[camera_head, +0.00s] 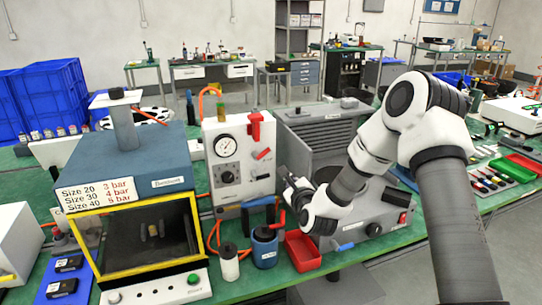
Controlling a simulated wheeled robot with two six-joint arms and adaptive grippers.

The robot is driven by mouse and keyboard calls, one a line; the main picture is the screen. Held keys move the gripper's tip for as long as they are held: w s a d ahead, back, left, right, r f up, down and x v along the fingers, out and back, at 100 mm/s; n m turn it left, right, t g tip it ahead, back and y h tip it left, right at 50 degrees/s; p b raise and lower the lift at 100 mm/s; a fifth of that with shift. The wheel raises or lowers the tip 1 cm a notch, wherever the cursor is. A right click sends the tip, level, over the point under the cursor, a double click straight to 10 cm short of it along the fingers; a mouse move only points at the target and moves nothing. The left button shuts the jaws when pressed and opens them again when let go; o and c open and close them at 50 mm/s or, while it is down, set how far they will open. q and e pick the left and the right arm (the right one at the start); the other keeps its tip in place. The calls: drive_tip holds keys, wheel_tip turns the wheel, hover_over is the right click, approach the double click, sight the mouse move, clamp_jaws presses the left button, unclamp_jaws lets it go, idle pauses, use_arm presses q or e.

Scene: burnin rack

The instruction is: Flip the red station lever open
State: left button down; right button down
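A white station box with a round gauge (227,147) stands at the middle of the green bench. A red lever-like part (254,128) sits upright at its upper right edge. A smaller red handle (263,154) sticks out at a tilt just below it. Which of the two is the station lever, I cannot tell for sure. My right gripper (289,189) is beside the box's lower right edge, below and right of both red parts and apart from them. It is small and dark here, so its opening is unclear. My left gripper is out of view.
A blue machine with a yellow-framed window (145,240) stands left of the box. A white bottle (229,263), a blue pot (265,248) and a red tray (302,250) sit in front. A grey finned machine (330,135) stands behind my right arm.

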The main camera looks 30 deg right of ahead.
drive_tip(key=p+x, duration=0.1)
drive_tip(key=x, duration=0.3)
drive_tip(key=p+x, duration=0.2)
drive_tip(key=x, duration=0.2)
drive_tip(key=shift+w+d+r, duration=0.1)
drive_tip(key=shift+w+r, duration=0.1)
drive_tip(key=shift+w, duration=0.25)
drive_tip(key=a+r+p, duration=0.2)
drive_tip(key=shift+w+r, duration=0.3)
drive_tip(key=shift+w, duration=0.05)
drive_tip(key=shift+r+n, duration=0.2)
drive_tip(key=shift+n, duration=0.2)
